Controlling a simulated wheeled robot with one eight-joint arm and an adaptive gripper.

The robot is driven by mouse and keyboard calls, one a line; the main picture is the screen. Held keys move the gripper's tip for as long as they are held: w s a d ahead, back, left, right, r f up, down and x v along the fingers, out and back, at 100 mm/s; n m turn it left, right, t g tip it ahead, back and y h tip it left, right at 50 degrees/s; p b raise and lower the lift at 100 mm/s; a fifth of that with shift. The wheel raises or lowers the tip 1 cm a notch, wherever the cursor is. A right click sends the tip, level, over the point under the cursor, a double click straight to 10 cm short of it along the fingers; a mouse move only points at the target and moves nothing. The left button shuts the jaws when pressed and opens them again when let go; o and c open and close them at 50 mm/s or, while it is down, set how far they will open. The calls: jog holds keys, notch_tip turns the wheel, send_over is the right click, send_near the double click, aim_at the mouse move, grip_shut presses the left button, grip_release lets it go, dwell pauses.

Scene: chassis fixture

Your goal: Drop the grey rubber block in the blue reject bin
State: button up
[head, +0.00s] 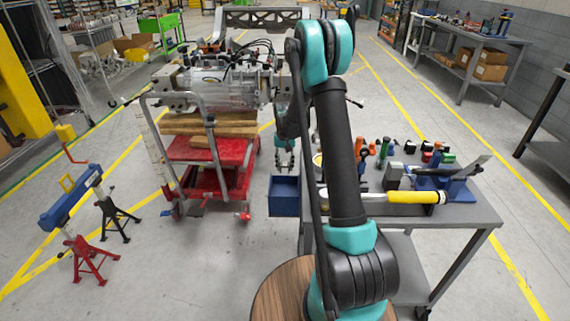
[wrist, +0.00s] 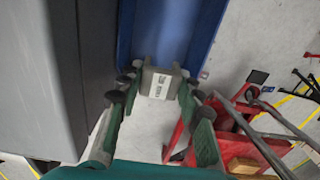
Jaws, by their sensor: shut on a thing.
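The grey rubber block (wrist: 160,82), with a white label on its face, is between the fingers of my gripper (wrist: 157,76) in the wrist view. My gripper is shut on it. The blue reject bin (wrist: 124,32) is beyond the block, and its open inside fills the top middle of that view. In the head view the bin (head: 285,207) hangs at the left side of the grey workbench. My gripper (head: 284,168) is above the bin there, near its far edge.
The grey workbench (head: 468,212) right of the bin holds a yellow-handled tool (head: 412,197) and several small parts. A red cart (head: 208,150) carrying a metal chassis unit stands close to the left of the bin. Open floor lies in front of the bin.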

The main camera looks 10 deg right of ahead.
jog(key=shift+f, duration=2.3)
jog(key=o, duration=1.3)
jog(key=shift+r, duration=0.1)
notch_tip(320, 180, up, 12)
jog(key=shift+f, duration=0.1)
jog(key=shift+s, duration=0.1)
